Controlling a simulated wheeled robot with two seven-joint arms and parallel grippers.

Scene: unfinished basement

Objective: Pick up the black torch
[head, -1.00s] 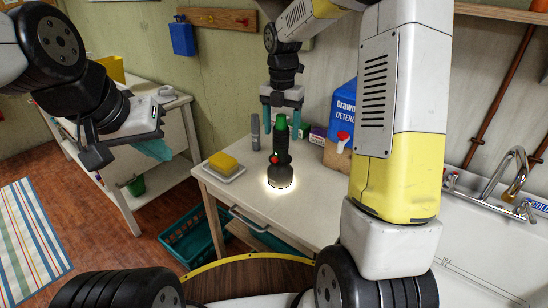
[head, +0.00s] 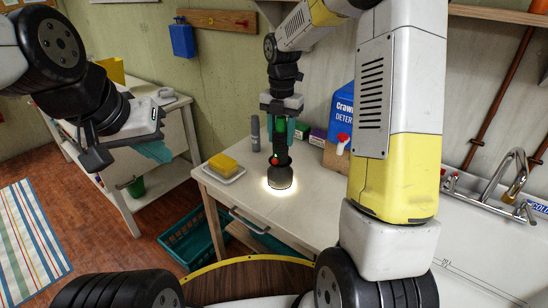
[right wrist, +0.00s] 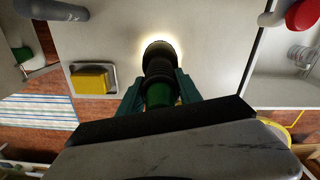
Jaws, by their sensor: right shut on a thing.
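The black torch (head: 280,177) stands upright, lens down, on the white table, with a bright glow around its base. It has a red button and a green end. My right gripper (head: 279,138) comes down from above and is shut on the torch's upper part, partly hiding the green end. In the right wrist view the torch (right wrist: 159,62) lies between the teal fingers of my right gripper (right wrist: 159,92). My left gripper (head: 150,150) is at the left, away from the torch; its teal fingers show only in part and their opening is unclear.
On the table (head: 240,195) are a yellow sponge (head: 223,163) on a dish, a grey marker-like tube (head: 255,133), small boxes (head: 317,138) and a blue detergent jug (head: 341,115). A sink with a tap (head: 512,180) is at the right. A teal crate (head: 190,240) is below.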

